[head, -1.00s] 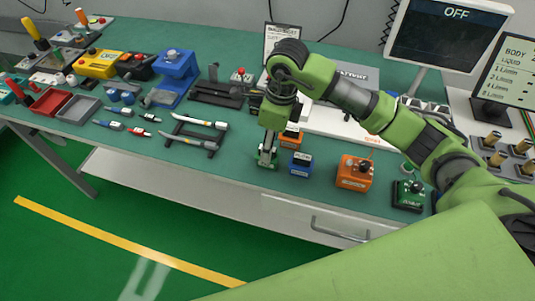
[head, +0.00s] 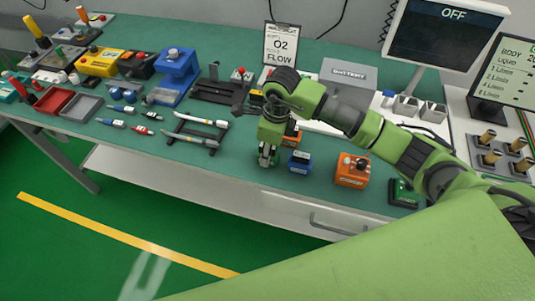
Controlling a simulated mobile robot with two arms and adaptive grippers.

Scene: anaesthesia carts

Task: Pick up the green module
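A green module (head: 403,193) with a dark top sits at the front right of the green table, partly covered by my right arm. My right gripper (head: 268,158) points down near the table's front edge, left of a small blue module (head: 300,162). A little green shows at its fingertips, but I cannot tell whether it is a second module or whether the fingers are shut on it. The gripper is well left of the green module at the right. My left gripper is not in view.
Orange modules stand beside the blue one (head: 353,170) and behind my gripper (head: 291,134). A black rack with pens (head: 197,133) lies to the left. A sign reading O2 FLOW (head: 281,45) and a monitor (head: 446,35) stand behind. The table front between rack and gripper is clear.

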